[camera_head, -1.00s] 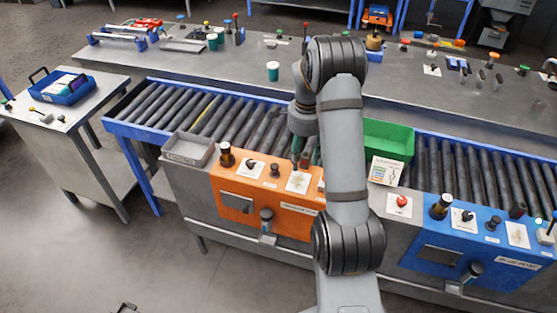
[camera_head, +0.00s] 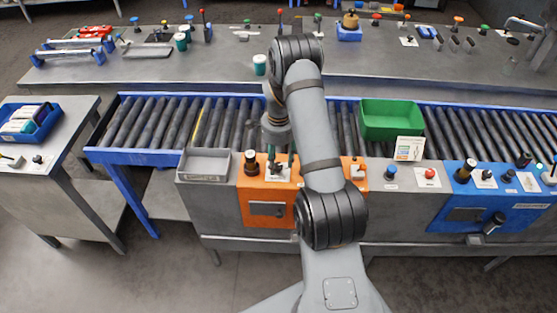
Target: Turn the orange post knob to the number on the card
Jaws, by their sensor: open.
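The orange post (camera_head: 249,207) stands at the front of the conveyor, left of my arm. A tall dark knob (camera_head: 251,161) is at its left end. Beside it is a white plate (camera_head: 274,176) with a dark control on it, partly hidden. My gripper (camera_head: 279,160) points down just above this plate and looks open and empty; whether it touches the control I cannot tell. My arm hides the right part of the post. A white card (camera_head: 409,148) with coloured lines stands in front of the green bin; its number is too small to read.
A grey tray (camera_head: 204,164) is left of the post. The green bin (camera_head: 392,118) sits on the rollers. A red button (camera_head: 430,173) and the blue post (camera_head: 470,206) with several controls are to the right. The workbench (camera_head: 330,60) behind holds cups and small parts.

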